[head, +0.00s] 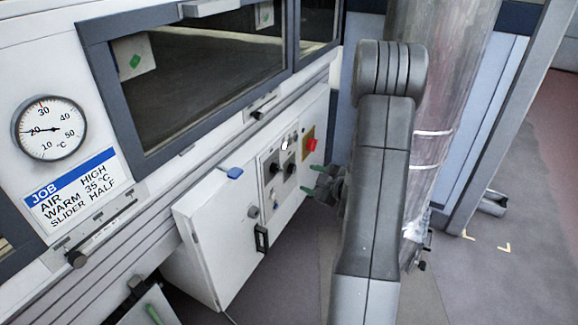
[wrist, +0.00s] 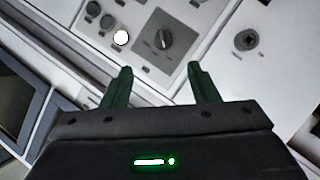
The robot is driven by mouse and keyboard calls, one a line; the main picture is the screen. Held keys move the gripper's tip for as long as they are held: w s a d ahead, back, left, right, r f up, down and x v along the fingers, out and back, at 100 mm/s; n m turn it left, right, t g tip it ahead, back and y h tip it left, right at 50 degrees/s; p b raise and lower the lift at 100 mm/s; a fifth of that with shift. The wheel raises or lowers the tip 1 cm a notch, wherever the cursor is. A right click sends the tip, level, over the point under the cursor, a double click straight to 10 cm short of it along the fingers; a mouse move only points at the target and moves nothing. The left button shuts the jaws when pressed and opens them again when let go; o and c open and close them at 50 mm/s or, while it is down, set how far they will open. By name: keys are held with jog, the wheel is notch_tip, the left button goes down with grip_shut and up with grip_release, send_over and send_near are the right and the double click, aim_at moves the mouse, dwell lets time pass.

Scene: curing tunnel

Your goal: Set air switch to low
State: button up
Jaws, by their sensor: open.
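The control panel (head: 268,190) is on the front of a white cabinet. It carries two dark rotary knobs, a left one (head: 274,168) and a right one (head: 291,169). Their labels are too small to read, so I cannot tell which is the air switch. In the wrist view one dark knob (wrist: 162,39) sits on a grey plate, beyond the gap between my fingertips. My gripper (head: 314,180) is open and empty, its green fingers pointing at the panel from the right. It also shows in the wrist view (wrist: 160,68), apart from the knob.
A white lamp (wrist: 121,37) is lit near the knob. A red switch (head: 312,145) on a yellow plate is right of the panel. A job card (head: 72,190) reads AIR HIGH, WARM 35 °C, SLIDER HALF. A dial gauge (head: 49,129) hangs above it.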

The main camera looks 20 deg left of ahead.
aim_at(280, 170)
jog(key=shift+y, duration=0.3)
jog(key=x, duration=1.4)
jog(key=shift+s+a+f+b, duration=0.25)
jog(key=shift+a+f+b, duration=0.05)
jog(key=shift+a, duration=0.15)
jog(key=shift+c, duration=0.2)
jog(key=shift+g, duration=0.3)
jog(key=c, duration=0.9)
